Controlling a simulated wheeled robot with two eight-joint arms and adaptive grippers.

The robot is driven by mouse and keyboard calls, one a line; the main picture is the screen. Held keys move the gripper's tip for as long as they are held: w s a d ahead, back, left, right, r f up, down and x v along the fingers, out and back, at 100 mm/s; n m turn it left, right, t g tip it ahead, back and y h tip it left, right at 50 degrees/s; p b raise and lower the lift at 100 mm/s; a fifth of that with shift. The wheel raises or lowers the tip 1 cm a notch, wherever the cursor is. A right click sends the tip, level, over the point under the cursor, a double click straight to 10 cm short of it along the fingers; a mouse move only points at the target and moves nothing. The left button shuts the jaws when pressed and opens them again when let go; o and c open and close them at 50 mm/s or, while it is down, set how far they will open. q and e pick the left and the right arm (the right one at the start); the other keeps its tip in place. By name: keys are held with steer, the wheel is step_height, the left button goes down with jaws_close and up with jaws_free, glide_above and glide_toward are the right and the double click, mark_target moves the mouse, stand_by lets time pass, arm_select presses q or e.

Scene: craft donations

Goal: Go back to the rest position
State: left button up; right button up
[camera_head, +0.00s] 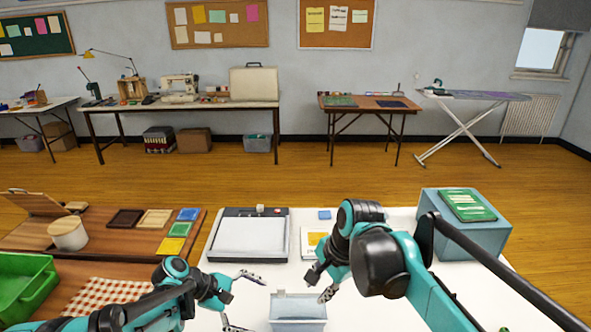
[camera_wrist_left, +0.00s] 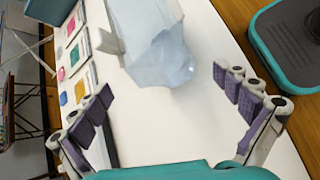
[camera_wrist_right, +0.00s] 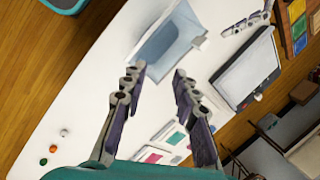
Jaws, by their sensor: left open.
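My left gripper (camera_head: 245,303) is open and empty, low over the white table (camera_head: 255,289), to the left of a translucent pale blue bin (camera_head: 298,308). In the left wrist view its fingers (camera_wrist_left: 163,82) are wide apart, with the bin (camera_wrist_left: 150,40) beyond them. My right gripper (camera_head: 319,284) is just behind and to the right of the bin in the head view. In the right wrist view its fingers (camera_wrist_right: 158,72) are apart with nothing between them, and the bin (camera_wrist_right: 165,40) lies beyond the tips. The bin's lower part is cut off in the head view.
A light pad with a dark top strip (camera_head: 250,238) lies behind the grippers. A blue box (camera_head: 470,245) with a green pack (camera_head: 467,205) stands right. A green crate (camera_head: 22,285) and wooden table (camera_head: 100,250) are left. The white table around the bin is mostly clear.

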arm_select(q)
steer(key=s+a+r+m+t+y, duration=0.2)
steer(key=s+a+m+y, duration=0.1)
steer(key=s+m, duration=0.3)
steer(key=s+a+r+m+t+y, duration=0.2)
steer(key=s+m+y, duration=0.4)
steer(key=s, duration=0.5)
steer(key=shift+s+a+r+m+t, duration=0.15)
steer(key=shift+a+r+m+t, duration=0.3)
steer(key=shift+a+m, duration=0.6)
arm_select(e)
steer(key=s+d+f+n+t+h, duration=0.1)
steer(key=s+d+f+n+t, duration=0.1)
steer(key=s+d+f+n, duration=0.2)
steer(key=s+d+f+n+t+h, duration=0.1)
steer(key=s+d+f+n+t, duration=0.1)
steer(key=s+d+f+n, duration=0.2)
steer(key=s+d+n, duration=0.3)
steer(key=s+d, duration=0.1)
steer(key=s, duration=0.1)
steer(key=shift+s+d+f+t+h, duration=0.2)
steer(key=shift+t+h, duration=0.1)
steer(key=shift+t, duration=0.1)
